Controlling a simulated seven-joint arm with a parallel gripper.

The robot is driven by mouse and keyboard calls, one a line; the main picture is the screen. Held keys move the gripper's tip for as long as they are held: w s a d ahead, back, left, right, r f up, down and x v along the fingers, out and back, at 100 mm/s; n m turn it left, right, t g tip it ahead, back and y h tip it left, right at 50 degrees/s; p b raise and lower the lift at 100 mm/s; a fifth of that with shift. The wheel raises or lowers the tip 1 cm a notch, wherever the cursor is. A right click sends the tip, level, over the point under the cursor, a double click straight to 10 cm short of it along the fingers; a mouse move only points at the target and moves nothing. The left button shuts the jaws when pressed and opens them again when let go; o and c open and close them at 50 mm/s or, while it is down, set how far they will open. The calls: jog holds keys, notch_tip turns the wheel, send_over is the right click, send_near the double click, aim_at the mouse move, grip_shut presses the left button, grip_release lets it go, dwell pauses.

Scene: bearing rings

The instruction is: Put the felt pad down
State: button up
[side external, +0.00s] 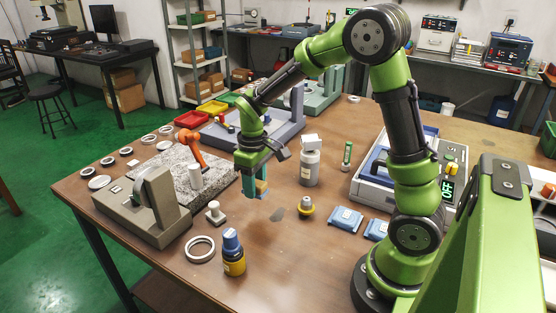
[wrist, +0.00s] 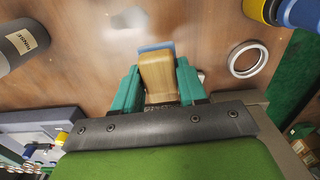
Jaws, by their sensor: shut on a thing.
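My gripper (side external: 257,178) has teal fingers and points down over the middle of the brown table. In the wrist view my gripper (wrist: 159,82) is shut on the felt pad (wrist: 157,70), a tan block with a blue layer at its far end. The pad also shows in the side view (side external: 262,188), small and partly hidden by the fingers. It appears to be held above the tabletop, tilted or upright I cannot tell.
A metal ring (side external: 200,249), a blue-capped bottle (side external: 233,252) and a small grey-white piece (side external: 215,213) are at the front. A grey fixture (side external: 145,207) stands left. Blue packets (side external: 346,218) lie right.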

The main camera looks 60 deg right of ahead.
send_over(259, 219)
jog(key=shift+m, duration=0.3)
notch_tip(259, 219, down, 4)
jog(key=shift+s+f, duration=0.1)
jog(key=shift+f, duration=2.3)
jog(key=shift+f, duration=0.2)
jog(key=o, duration=1)
jog(key=shift+o, duration=0.2)
jog(key=shift+r, duration=0.1)
